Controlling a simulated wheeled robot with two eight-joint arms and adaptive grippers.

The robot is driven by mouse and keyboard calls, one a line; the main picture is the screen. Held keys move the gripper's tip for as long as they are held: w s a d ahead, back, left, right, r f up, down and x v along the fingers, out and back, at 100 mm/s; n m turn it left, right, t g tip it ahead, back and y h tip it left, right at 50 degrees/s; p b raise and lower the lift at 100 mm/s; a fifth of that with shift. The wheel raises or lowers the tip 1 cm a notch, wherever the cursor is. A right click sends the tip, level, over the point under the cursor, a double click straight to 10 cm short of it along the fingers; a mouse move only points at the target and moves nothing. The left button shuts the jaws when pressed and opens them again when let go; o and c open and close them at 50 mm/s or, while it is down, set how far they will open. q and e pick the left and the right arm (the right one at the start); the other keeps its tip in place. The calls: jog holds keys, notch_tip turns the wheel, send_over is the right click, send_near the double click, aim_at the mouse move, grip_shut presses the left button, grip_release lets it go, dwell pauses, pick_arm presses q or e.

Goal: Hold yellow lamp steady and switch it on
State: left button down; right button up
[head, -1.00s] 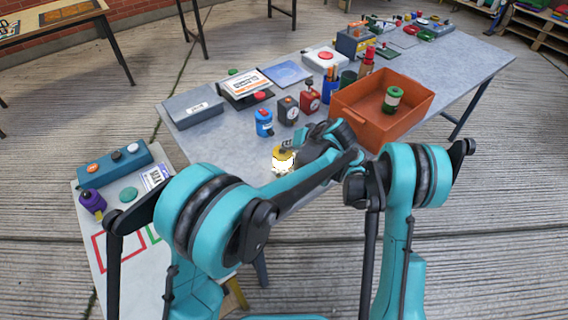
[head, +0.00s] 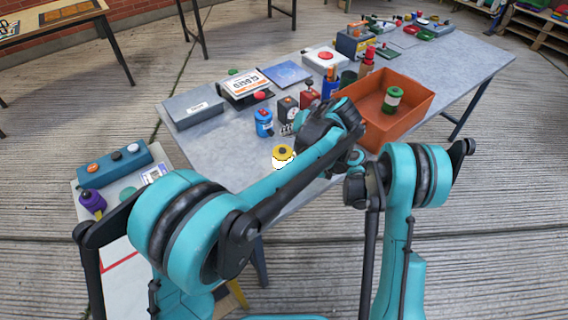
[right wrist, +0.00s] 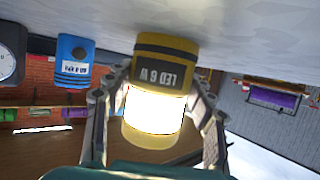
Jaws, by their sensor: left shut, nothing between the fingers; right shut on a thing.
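The yellow lamp (head: 283,152) is in the middle of the head view, with a dark patch on its yellow part and a bright white part below it. In the right wrist view the lamp (right wrist: 166,62) shows an upside-down "LED 6 W" label, and its lens glows white. My right gripper (right wrist: 158,98) is shut on the lamp, one finger on each side; in the head view it is mostly hidden behind my left arm. My left gripper (head: 293,131) is shut and empty, above and apart from the lamp, near the small instruments.
A blue canister (head: 264,122), a grey dial box (head: 287,110) and a red box (head: 310,98) stand just beyond. An orange bin (head: 410,122) holding a green can (head: 392,99) is at the right. Bare table (head: 225,135) lies left of the lamp.

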pick_arm(q)
jog(key=shift+r, duration=0.45)
pick_arm(e)
jog(key=o, duration=1.6)
jog(key=shift+c, duration=0.2)
jog(key=shift+d, duration=0.1)
